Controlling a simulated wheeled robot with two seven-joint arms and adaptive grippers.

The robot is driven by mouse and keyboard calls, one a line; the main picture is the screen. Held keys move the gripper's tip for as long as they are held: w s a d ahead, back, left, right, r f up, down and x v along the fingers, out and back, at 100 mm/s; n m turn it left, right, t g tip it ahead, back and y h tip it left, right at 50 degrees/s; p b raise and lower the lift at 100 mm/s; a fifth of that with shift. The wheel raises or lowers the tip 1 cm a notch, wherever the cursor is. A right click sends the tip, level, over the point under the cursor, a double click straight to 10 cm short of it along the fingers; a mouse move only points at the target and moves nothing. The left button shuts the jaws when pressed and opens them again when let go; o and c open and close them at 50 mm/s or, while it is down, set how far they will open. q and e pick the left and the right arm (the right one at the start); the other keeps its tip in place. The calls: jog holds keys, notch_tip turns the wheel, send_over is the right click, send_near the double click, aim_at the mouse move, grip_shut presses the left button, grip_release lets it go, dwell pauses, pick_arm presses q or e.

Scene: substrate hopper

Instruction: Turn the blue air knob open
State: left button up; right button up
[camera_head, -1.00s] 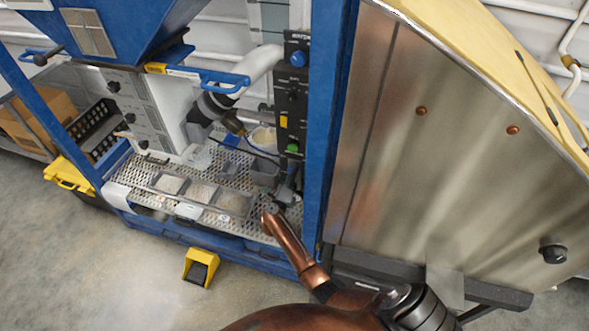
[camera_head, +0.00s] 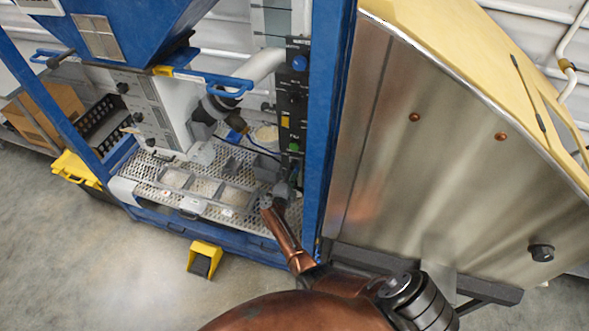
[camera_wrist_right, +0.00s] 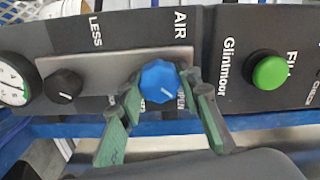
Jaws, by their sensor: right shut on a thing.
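In the right wrist view, the blue air knob (camera_wrist_right: 159,80) sits on a dark panel below the word AIR. The white line on its face slants down to the right, and lettering beside it is partly covered. My right gripper (camera_wrist_right: 160,88) has its green-padded fingers on either side of the knob, shut on it. In the head view, my right gripper (camera_head: 284,188) is at the lower right of the blue frame, and the knob it holds cannot be made out there. My left gripper is not in view.
A black knob (camera_wrist_right: 63,85) and a gauge (camera_wrist_right: 14,80) are left of the blue knob; a green button (camera_wrist_right: 269,73) is right. In the head view, a black panel (camera_head: 292,100) carries another blue knob (camera_head: 299,63). A yellow pedal (camera_head: 204,258) stands on the floor.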

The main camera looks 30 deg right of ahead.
dwell(0.4)
jog(key=o, duration=1.2)
jog(key=shift+c, duration=0.2)
